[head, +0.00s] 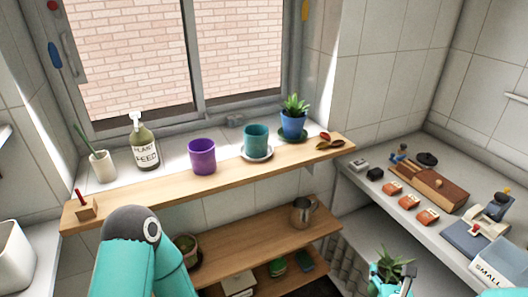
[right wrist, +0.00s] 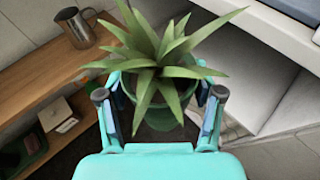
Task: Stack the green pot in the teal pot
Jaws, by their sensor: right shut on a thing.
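The teal pot (head: 256,138) stands upright on a white saucer on the wooden window shelf, between a purple pot and a potted succulent. It looks empty. My right gripper (head: 392,281) is at the bottom right of the head view, low and well apart from the teal pot. It is shut on the green pot (right wrist: 126,103), which holds a spiky plant (right wrist: 160,62). In the right wrist view the leaves hide much of this pot, and the fingers are on both sides of it. My left arm shows at the bottom left, but its gripper is out of view.
The purple pot (head: 202,157) and the blue pot (head: 292,125) with a succulent flank the teal pot. A spray bottle (head: 144,146) stands farther left. A metal mug (head: 302,212) is on the lower shelf. The right counter (head: 385,198) holds several small items.

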